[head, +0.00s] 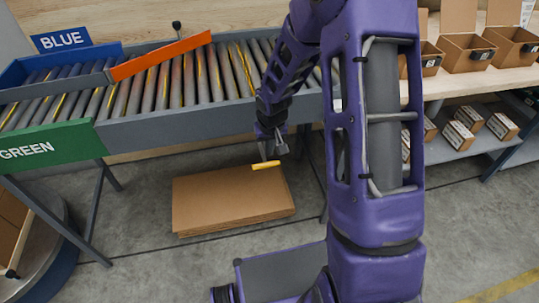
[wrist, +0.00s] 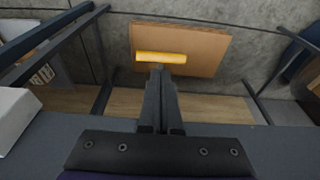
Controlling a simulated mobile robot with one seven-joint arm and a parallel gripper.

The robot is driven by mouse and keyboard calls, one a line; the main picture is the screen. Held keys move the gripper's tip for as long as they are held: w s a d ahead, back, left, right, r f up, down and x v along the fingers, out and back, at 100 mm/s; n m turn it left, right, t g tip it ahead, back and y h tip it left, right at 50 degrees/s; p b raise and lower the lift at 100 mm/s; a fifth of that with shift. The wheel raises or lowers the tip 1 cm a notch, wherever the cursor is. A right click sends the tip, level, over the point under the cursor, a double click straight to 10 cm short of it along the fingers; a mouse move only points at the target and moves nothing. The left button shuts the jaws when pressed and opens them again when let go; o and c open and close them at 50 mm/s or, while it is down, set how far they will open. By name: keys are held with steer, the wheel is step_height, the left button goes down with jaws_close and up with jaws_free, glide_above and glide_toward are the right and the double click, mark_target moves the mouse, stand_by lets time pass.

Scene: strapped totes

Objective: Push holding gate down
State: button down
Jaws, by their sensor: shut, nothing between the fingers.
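My gripper (head: 279,146) hangs pointing down at the front edge of the roller conveyor (head: 140,95), over the floor side. Its two fingers are together and empty; they also show in the wrist view (wrist: 160,75). A yellow bar (head: 265,165), like a handle on a thin grey stem, is close by the fingertips. In the wrist view the yellow bar (wrist: 160,57) lies crosswise just beyond the tips; I cannot tell whether they touch. It may be the holding gate's handle; no gate panel is clearly seen, and my arm hides part of the conveyor.
An orange bar (head: 160,56) slants over the rollers, with a black-knobbed lever (head: 176,27) behind it. Blue (head: 62,38) and green (head: 45,149) signs are at the left. Flat cardboard (head: 225,200) lies on the floor below. Shelves with open boxes (head: 465,52) stand at the right.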

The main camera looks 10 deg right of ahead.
steer(key=p+v, duration=0.1)
steer(key=v, duration=0.6)
steer(key=shift+w, duration=0.15)
